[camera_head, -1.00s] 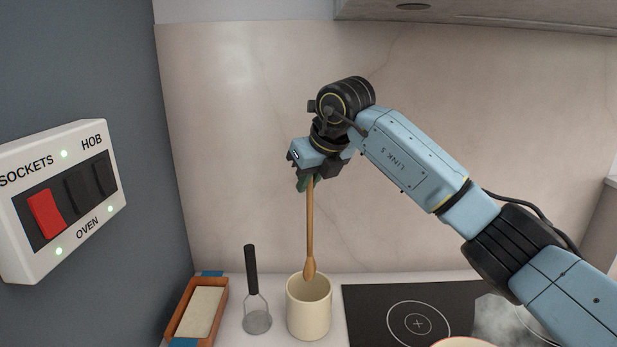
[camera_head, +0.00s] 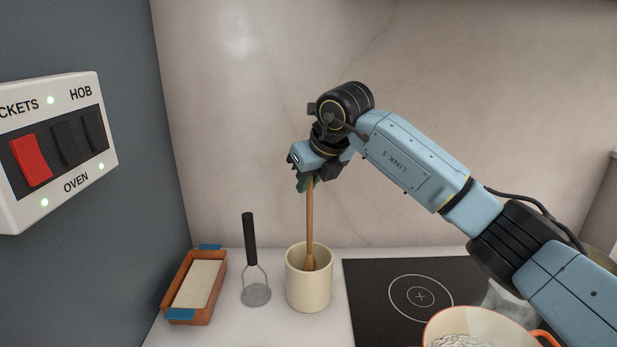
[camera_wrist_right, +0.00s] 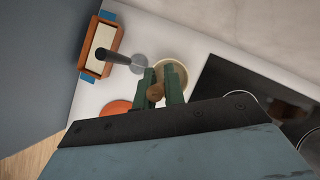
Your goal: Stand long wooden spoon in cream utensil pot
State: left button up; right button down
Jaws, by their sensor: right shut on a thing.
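The long wooden spoon (camera_head: 310,222) hangs upright, head down, from my right gripper (camera_head: 306,184), which is shut on the top of its handle. The cream utensil pot (camera_head: 309,285) stands on the counter below the gripper. The spoon's head is at the pot's mouth, inside the rim as seen from the head view; how deep it is, I cannot tell. In the right wrist view, the green fingers (camera_wrist_right: 160,88) hold the spoon's handle end (camera_wrist_right: 155,92), and the pot's rim (camera_wrist_right: 186,66) shows partly behind them. My left gripper is not in view.
A masher (camera_head: 250,250) stands left of the pot. An orange-brown dish (camera_head: 214,299) with pale contents is further left by the grey wall. A black hob (camera_head: 372,300) lies to the right, with a cream pan (camera_head: 470,319) at the front. A switch panel (camera_head: 100,88) is on the left wall.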

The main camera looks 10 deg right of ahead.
jog(key=shift+f, duration=0.55)
jog(key=c, duration=1.4)
grip_release()
jog(key=b+v, duration=0.1)
jog(key=v, duration=1.2)
jog(key=shift+r, duration=0.25)
jog(key=shift+f, duration=0.1)
